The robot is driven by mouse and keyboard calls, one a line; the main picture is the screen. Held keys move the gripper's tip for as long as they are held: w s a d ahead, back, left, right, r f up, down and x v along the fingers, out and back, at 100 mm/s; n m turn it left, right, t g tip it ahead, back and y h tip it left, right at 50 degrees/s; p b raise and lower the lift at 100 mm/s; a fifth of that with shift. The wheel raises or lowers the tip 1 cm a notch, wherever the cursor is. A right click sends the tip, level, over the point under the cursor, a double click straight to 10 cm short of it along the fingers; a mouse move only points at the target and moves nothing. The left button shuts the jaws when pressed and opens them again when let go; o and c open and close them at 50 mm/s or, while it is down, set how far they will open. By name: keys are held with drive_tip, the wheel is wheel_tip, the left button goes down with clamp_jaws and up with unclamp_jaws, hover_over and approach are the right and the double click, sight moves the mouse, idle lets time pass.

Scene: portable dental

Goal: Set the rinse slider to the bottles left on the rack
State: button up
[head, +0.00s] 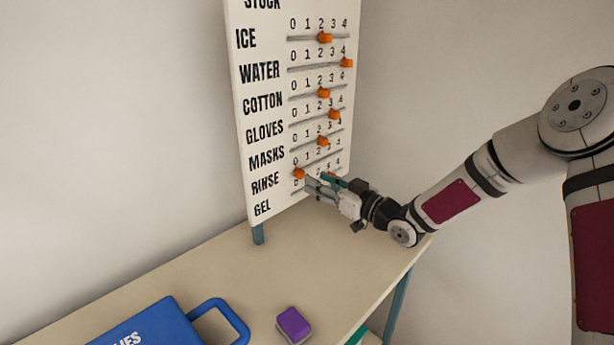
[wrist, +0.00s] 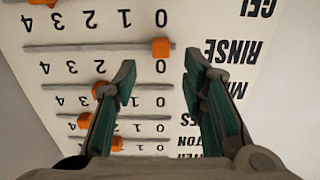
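The white stock board (head: 245,110) stands at the back of the table. Its rinse slider (head: 299,173) is an orange knob at the left end of the RINSE track. In the wrist view, which is upside down, the rinse slider (wrist: 161,47) sits at 0. My gripper (head: 317,184) is at the board's lower part, close to this knob. In the wrist view its teal fingers (wrist: 160,66) are spread, with the knob seen in line with the gap, beyond the tips. Nothing is held, and I cannot tell any contact. No bottle rack is recognisable in either view.
Other orange sliders sit above, including the masks slider (head: 322,140); the gel slider (wrist: 42,2) shows at the wrist view's edge. A blue case (head: 150,325) with a handle and a purple block (head: 293,322) lie on the table (head: 235,275). The table between them and the board is clear.

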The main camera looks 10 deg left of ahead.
sight(303, 174)
drive_tip(key=shift+x, duration=2.7)
drive_tip(key=shift+s, duration=0.1)
clamp_jaws()
